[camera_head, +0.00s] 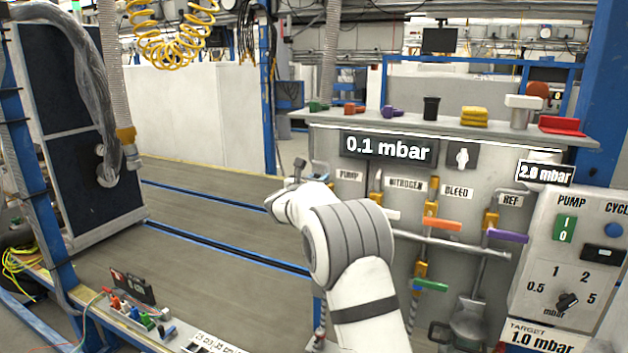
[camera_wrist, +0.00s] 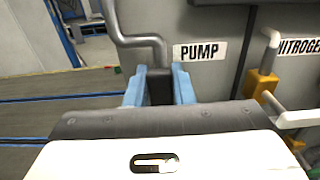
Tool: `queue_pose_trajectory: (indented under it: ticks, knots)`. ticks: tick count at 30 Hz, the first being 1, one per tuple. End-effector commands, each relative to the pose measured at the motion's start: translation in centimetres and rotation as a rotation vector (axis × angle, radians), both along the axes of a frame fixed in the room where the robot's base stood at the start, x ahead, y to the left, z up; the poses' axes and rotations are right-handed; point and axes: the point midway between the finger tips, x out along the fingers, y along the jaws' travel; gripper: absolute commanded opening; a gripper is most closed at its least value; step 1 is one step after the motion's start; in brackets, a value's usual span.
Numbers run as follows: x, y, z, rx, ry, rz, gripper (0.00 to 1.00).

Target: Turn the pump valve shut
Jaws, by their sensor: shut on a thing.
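The PUMP label (camera_wrist: 199,51) is on the grey panel, right of my gripper in the wrist view; it also shows in the head view (camera_head: 349,175). My gripper (camera_wrist: 160,77) has its two blue fingers closed on a dark, upright piece, the pump valve handle (camera_wrist: 159,88). A grey bent pipe (camera_wrist: 140,40) runs down just behind the fingers. In the head view my white arm reaches to the panel's left end and hides most of the pump valve. The handle's full angle cannot be told.
The nitrogen valve (camera_wrist: 262,84), with a white handle, is close on the right. Orange (camera_head: 442,223), purple (camera_head: 507,236) and green (camera_head: 430,285) handles are further right. The panel display (camera_head: 387,149) reads 0.1 mbar; the box display (camera_head: 545,174) reads 2.0 mbar. Open floor lies left.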

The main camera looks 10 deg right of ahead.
Motion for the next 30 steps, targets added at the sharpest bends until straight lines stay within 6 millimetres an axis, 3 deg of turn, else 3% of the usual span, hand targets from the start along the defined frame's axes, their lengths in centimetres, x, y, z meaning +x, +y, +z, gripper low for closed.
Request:
queue_pose_trajectory:
  ticks: [8, 9, 20, 30]
  knots:
    - [0.0, 0.1, 0.1, 0.0, -0.001, 0.002, 0.0]
    - [0.0, 1.7, 0.1, 0.002, -0.002, 0.004, 0.0]
    - [-0.3, -0.1, -0.3, 0.057, -0.041, 0.005, 0.0]
    - [-1.3, -1.8, -1.3, 0.27, -0.185, 0.004, 0.0]
